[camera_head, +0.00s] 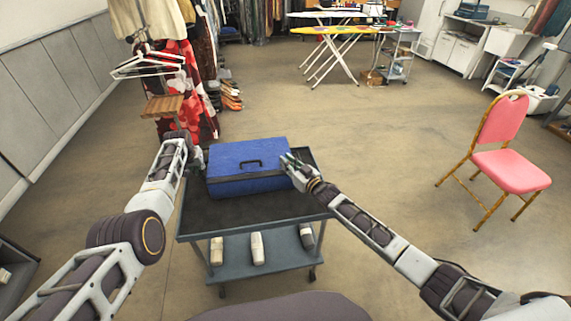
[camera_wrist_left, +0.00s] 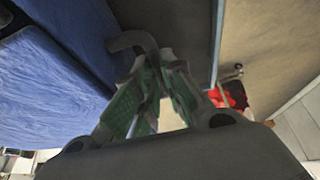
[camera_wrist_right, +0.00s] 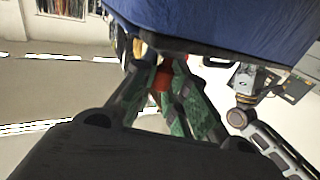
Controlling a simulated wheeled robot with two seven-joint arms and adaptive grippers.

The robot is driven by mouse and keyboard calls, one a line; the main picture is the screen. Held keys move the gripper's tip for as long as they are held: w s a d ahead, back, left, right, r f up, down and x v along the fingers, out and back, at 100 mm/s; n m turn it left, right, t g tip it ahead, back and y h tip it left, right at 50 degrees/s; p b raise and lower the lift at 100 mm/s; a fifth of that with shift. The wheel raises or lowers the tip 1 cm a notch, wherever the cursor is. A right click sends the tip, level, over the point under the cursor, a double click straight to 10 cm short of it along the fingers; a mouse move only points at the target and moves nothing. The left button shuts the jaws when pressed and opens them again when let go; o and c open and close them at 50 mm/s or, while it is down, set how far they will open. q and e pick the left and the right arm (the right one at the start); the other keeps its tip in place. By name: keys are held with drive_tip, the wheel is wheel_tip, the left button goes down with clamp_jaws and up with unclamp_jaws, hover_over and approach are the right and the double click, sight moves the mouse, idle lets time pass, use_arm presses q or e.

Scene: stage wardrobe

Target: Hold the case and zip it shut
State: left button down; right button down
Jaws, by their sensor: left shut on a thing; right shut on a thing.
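My left gripper (camera_head: 199,164) is at the case's left side, shut on a dark curved grip (camera_wrist_left: 132,40) beside the case. My right gripper (camera_head: 288,162) is at the case's right end; in the right wrist view its fingertips (camera_wrist_right: 155,62) are shut just below the case edge (camera_wrist_right: 205,45). They hold something small, seemingly the zip pull, mostly hidden by the fingers.
A pink chair (camera_head: 505,165) stands at the right. The floor between is clear.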

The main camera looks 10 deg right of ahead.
use_arm(q)
drive_tip(key=shift+a, duration=0.2)
use_arm(e)
drive_tip(key=shift+d, duration=0.2)
drive_tip(key=c, duration=1.5)
unclamp_jaws()
use_arm(q)
drive_tip(key=shift+d, duration=0.1)
use_arm(e)
drive_tip(key=shift+o, duration=0.6)
drive_tip(key=shift+a, duration=0.1)
drive_tip(key=shift+s, duration=0.1)
use_arm(q)
drive_tip(key=shift+d, duration=0.1)
use_arm(e)
drive_tip(key=shift+v, duration=0.95)
drive_tip(key=v, duration=1)
